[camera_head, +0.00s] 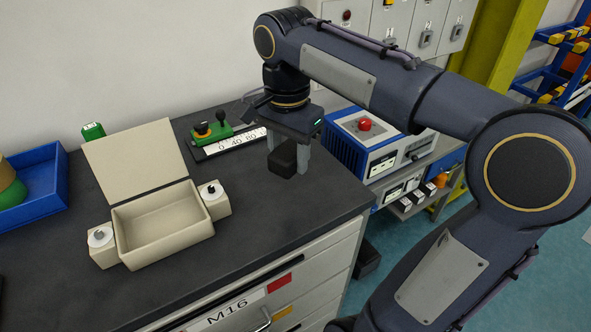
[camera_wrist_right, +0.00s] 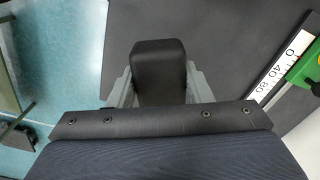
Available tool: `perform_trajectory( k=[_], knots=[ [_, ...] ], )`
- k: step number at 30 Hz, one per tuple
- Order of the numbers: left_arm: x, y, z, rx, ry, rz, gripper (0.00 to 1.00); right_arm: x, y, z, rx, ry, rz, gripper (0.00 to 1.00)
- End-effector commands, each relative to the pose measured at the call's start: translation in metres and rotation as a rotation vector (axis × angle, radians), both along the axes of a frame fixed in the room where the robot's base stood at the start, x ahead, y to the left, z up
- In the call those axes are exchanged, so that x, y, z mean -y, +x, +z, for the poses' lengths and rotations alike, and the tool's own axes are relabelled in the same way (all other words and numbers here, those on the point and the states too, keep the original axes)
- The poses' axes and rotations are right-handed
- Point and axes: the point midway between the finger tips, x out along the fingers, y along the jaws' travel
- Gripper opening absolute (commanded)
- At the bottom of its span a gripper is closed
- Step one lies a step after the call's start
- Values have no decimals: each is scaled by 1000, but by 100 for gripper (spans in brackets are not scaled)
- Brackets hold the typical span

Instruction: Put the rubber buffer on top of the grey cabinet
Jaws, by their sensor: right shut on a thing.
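The rubber buffer (camera_head: 283,158) is a small black block with rounded edges. My right gripper (camera_head: 287,156) is shut on it, pointing down over the right end of the dark worktop. In the right wrist view the buffer (camera_wrist_right: 159,70) sits between the two grey fingers of the gripper (camera_wrist_right: 160,85). I cannot tell whether its underside touches the worktop. The grey cabinet (camera_head: 318,270) has drawers, an M16 label and a dark top (camera_head: 258,215). My left gripper is not in view.
An open beige box (camera_head: 165,243) with a raised lid stands on the worktop. Behind the gripper are a scale plate (camera_head: 236,143) and a green-handled part (camera_head: 212,130). A blue instrument (camera_head: 372,142) with a red button stands to the right. The worktop's front right is clear.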

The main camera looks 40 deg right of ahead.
Motion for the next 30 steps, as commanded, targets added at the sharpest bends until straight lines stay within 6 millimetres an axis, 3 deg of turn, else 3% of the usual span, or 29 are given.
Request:
perform_trajectory(
  k=[6, 14, 19, 30],
  knots=[
    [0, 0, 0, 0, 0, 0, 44, 28, 15, -39, -3, 0, -2, 19],
    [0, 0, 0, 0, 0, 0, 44, 40, 23, -57, -3, 0, 0, 19],
    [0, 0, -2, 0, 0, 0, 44, 42, 24, -83, -2, -1, 1, 19],
    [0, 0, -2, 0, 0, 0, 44, 42, 24, -90, 1, -1, 1, 19]
  ],
)
